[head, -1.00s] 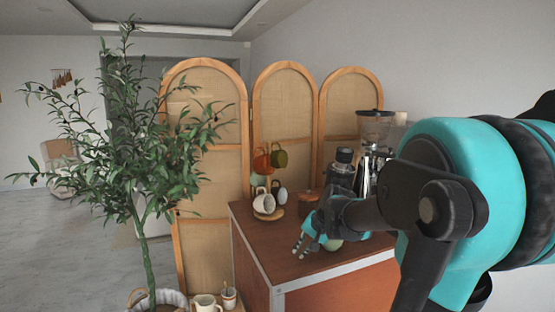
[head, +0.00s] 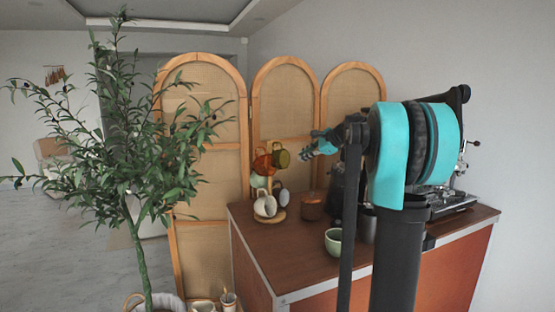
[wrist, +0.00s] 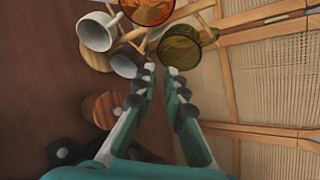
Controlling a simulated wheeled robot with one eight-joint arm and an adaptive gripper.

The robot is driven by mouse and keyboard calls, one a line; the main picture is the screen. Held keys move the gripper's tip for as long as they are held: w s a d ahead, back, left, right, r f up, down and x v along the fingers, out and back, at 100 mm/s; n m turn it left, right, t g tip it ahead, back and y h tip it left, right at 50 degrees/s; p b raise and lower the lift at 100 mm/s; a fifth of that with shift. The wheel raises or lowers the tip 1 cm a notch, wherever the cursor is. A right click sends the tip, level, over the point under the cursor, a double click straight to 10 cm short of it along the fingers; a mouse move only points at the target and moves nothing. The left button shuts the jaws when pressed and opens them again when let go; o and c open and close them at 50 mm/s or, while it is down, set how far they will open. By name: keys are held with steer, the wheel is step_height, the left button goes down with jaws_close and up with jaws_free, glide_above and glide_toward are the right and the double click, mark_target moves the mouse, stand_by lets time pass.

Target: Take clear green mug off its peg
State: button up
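The clear green mug (head: 281,158) hangs on the upper right of a wooden mug tree (head: 279,216). In the wrist view the green mug (wrist: 180,48) is just beyond my fingertips and slightly right; its peg is partly hidden by other mugs. My gripper (head: 308,152) is to the right of the green mug in the head view, at about its height. In the wrist view my gripper (wrist: 161,72) has its two fingers apart, with nothing between them.
An orange mug (wrist: 147,8) hangs beside the green one; a white mug (wrist: 95,32) and a grey mug (wrist: 123,67) hang lower. A wooden-lidded jar (head: 312,206) and a pale green cup (head: 333,242) stand on the cart. A folding screen (head: 283,100) stands behind.

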mark_target(281, 168)
steer(key=x, duration=1.3)
jaws_close()
